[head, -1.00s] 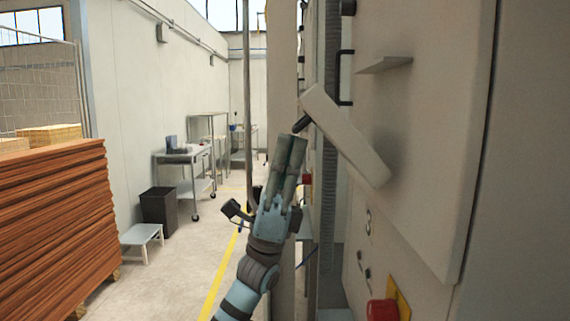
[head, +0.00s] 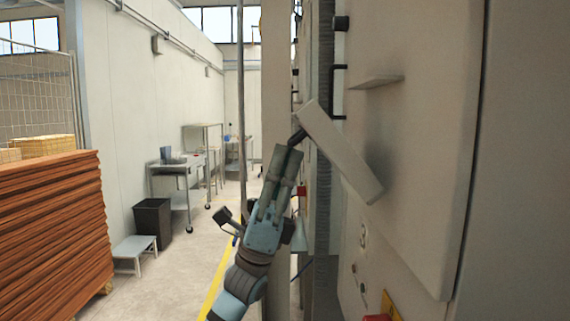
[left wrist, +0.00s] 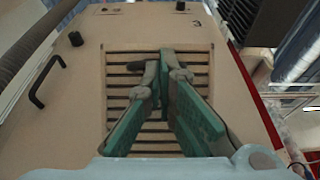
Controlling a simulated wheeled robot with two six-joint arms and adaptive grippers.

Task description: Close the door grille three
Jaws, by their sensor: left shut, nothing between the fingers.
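The grille door (head: 342,155) is a pale flat panel that stands out at a slant from the large cream cabinet front, in the head view. A dark handle (head: 297,137) sticks out at its upper left end. A small number 3 marks the cabinet below it. In the left wrist view the slatted grille (left wrist: 117,103) lies behind the fingers. My left gripper (head: 288,148) is shut and empty, with its green-grey fingertips close to the dark handle; I cannot tell whether they touch. In the left wrist view its fingertips (left wrist: 166,56) hide part of the grille. My right gripper is not in view.
A small ledge (head: 377,81) and a black bar handle (head: 338,90) project from the cabinet. A red button (head: 377,318) is at the lower edge. A stack of brown boards (head: 50,235), a step stool (head: 134,252) and a bin (head: 152,219) stand left. The aisle floor between is clear.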

